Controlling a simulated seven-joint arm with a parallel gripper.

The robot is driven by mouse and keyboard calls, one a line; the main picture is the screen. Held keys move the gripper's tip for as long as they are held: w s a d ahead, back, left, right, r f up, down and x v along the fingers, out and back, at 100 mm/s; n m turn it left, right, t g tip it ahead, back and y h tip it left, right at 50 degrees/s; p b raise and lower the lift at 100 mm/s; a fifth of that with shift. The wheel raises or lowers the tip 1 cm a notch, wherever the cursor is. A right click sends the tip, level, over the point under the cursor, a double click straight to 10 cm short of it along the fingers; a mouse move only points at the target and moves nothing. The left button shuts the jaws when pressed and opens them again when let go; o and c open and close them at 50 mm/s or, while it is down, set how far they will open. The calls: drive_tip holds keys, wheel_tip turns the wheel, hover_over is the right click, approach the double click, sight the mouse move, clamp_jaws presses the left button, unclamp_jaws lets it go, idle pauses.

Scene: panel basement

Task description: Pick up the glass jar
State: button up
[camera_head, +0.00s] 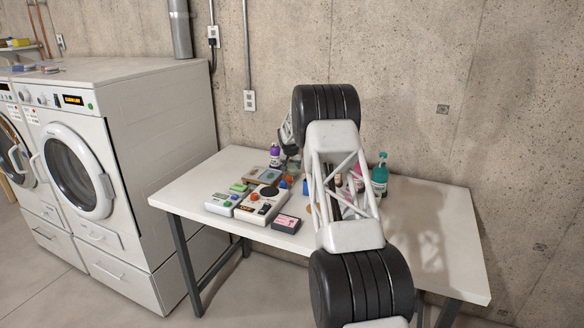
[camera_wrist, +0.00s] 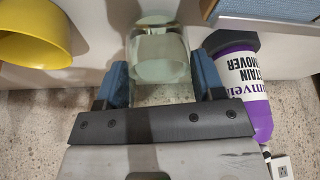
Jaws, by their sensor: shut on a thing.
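The clear, pale-greenish glass jar (camera_wrist: 160,62) is at the top middle of the wrist view, between the two blue fingers of my gripper (camera_wrist: 160,82). The fingers are shut on it, one at each side. In the head view my gripper (camera_head: 290,150) is at the back of the white table, partly behind my arm. I cannot make out the jar in that view. How far the jar is from the tabletop cannot be told.
A purple stain remover bottle (camera_wrist: 246,92) stands close right of my gripper. A yellow round object (camera_wrist: 32,32) is at the left. On the table (camera_head: 185,190) are boxes with knobs (camera_head: 262,203), a dark pink-faced box (camera_head: 286,223) and a teal bottle (camera_head: 380,172). The table's right part is clear.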

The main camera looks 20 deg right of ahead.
wheel_tip(320, 180, up, 9)
idle(1.1)
idle(0.7)
drive_tip(key=shift+s+a+r, duration=0.1)
drive_tip(key=s+a, duration=0.6)
drive_tip(key=s, duration=0.4)
drive_tip(key=s+a, duration=0.6)
drive_tip(key=s, duration=0.5)
drive_tip(key=s+a, duration=0.6)
drive_tip(key=s, duration=0.5)
drive_tip(key=shift+f+m, duration=0.2)
drive_tip(key=shift+m, duration=0.1)
drive_tip(key=shift+w+a, duration=0.1)
drive_tip(key=shift+w, duration=0.1)
drive_tip(key=shift+w+d+f, duration=0.25)
drive_tip(key=shift+w+d, duration=0.1)
drive_tip(key=shift+w, duration=2.25)
drive_tip(key=shift+w+d+f, duration=0.2)
drive_tip(key=shift+w+d, duration=0.2)
drive_tip(key=shift+w, duration=2.2)
drive_tip(key=shift+w+d+f, duration=0.25)
drive_tip(key=shift+w+d, duration=0.1)
drive_tip(key=shift+w, duration=2.25)
